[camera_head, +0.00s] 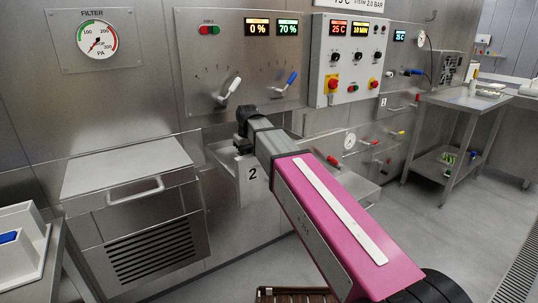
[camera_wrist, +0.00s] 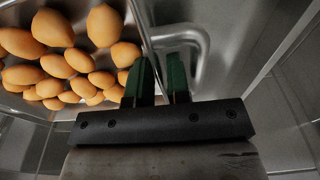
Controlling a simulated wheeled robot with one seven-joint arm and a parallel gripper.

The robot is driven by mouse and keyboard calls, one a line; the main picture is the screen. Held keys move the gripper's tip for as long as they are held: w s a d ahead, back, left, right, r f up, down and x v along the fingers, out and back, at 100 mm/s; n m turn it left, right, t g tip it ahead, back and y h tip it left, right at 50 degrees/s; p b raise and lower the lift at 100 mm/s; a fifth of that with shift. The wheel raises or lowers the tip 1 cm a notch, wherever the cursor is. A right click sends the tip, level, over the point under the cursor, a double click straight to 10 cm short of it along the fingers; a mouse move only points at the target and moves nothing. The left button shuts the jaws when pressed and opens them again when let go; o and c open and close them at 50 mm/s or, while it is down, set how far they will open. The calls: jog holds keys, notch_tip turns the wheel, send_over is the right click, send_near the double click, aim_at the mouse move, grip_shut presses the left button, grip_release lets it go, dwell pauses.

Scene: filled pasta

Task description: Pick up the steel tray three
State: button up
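In the wrist view, a steel tray (camera_wrist: 143,22) holds several orange-yellow rounded pieces (camera_wrist: 55,60). A bent metal handle (camera_wrist: 195,38) is just right of its rim. My gripper (camera_wrist: 160,75) has two dark green fingers, apart, with the rim running toward the gap between them. I cannot tell whether they touch it. No number shows on this tray.
A steel cabinet (camera_head: 125,170) with a handle stands left of my arm. Control panels with a white lever (camera_head: 230,90) and a blue lever (camera_head: 290,78) are on the wall behind. A steel table (camera_head: 465,98) is at the right. Floor (camera_head: 440,235) at right is clear.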

grip_shut()
